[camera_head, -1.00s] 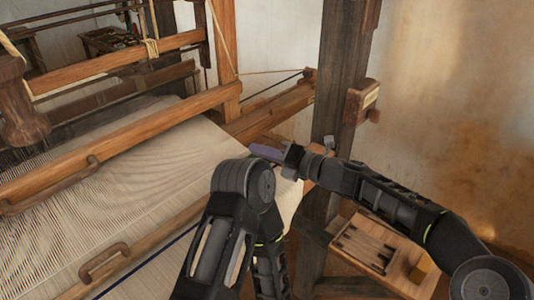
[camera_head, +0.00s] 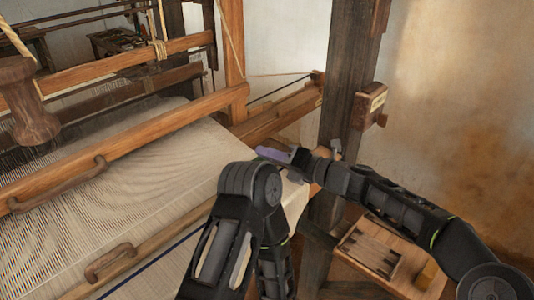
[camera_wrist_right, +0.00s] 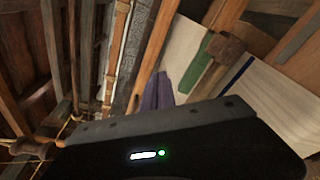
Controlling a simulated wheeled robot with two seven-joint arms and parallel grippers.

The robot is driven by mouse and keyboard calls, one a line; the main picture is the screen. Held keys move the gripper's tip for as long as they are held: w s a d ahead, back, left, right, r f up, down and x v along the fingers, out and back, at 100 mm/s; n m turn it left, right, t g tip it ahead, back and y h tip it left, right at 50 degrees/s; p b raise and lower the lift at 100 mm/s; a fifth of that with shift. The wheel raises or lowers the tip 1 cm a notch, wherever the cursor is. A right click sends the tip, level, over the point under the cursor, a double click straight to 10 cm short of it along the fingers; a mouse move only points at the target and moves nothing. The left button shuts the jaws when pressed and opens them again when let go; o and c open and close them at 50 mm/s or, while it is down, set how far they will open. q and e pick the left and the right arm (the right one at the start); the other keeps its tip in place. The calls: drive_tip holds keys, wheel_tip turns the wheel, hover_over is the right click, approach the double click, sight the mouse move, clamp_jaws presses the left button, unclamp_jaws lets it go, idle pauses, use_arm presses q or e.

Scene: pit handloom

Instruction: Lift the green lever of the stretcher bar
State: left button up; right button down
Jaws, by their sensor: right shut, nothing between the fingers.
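The green lever (camera_wrist_right: 198,64) shows in the right wrist view as a flat green strip on the pale cloth, beside a brown wooden piece (camera_wrist_right: 227,47) that may belong to the stretcher bar. In the head view I cannot make out the lever. My right gripper (camera_head: 270,153) is shut and empty over the right edge of the cloth. Its purple fingers (camera_wrist_right: 156,92) also show in the right wrist view, left of the green lever and apart from it in the picture. My left arm (camera_head: 235,225) rises in the lower middle of the head view; its gripper is not visible.
The loom's cloth (camera_head: 190,160) and wooden beams (camera_head: 125,140) fill the left. A dark post (camera_head: 350,90) stands just behind my right gripper. A wooden tray (camera_head: 370,250) lies below my right forearm. Bare wall is at the right.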

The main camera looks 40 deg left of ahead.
idle(0.3)
drive_tip(key=d+b, duration=0.2)
drive_tip(key=d, duration=0.5)
drive_tip(key=shift+d+r, duration=0.35)
drive_tip(key=shift+d, duration=0.05)
